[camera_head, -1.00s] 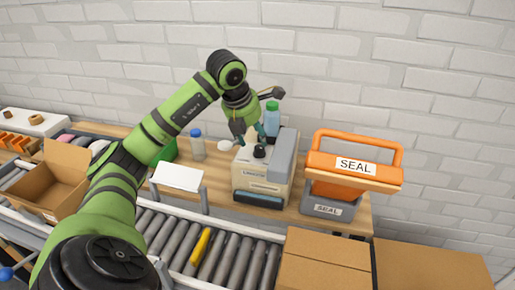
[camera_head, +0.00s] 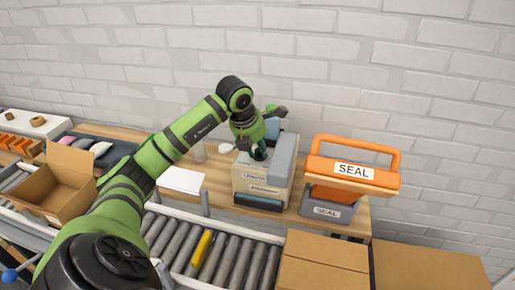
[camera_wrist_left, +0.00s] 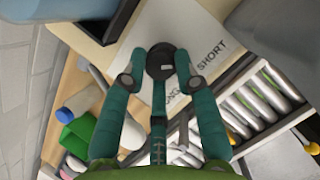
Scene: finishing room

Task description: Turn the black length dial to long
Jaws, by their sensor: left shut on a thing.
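The black length dial (camera_wrist_left: 160,62) sits on top of a cream and grey machine (camera_head: 262,181) whose front label appears to read LENGTH. My left gripper (camera_wrist_left: 160,60) comes down over the dial, with its two green fingers closed on opposite sides of it. In the head view the left gripper (camera_head: 258,151) covers most of the dial. In the left wrist view, SHORT (camera_wrist_left: 225,55) is printed to the right of the dial. A second word, partly hidden by a finger, looks like LONG (camera_wrist_left: 174,101). The dial's pointer direction is unclear. My right gripper is not in view.
An orange-handled SEAL machine (camera_head: 352,172) stands to the right. A roller conveyor (camera_head: 226,258) runs in front, with a yellow item (camera_head: 201,248) on it. An open carton (camera_head: 60,190) is at left; closed cartons (camera_head: 322,262) are at front right. A brick wall stands behind.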

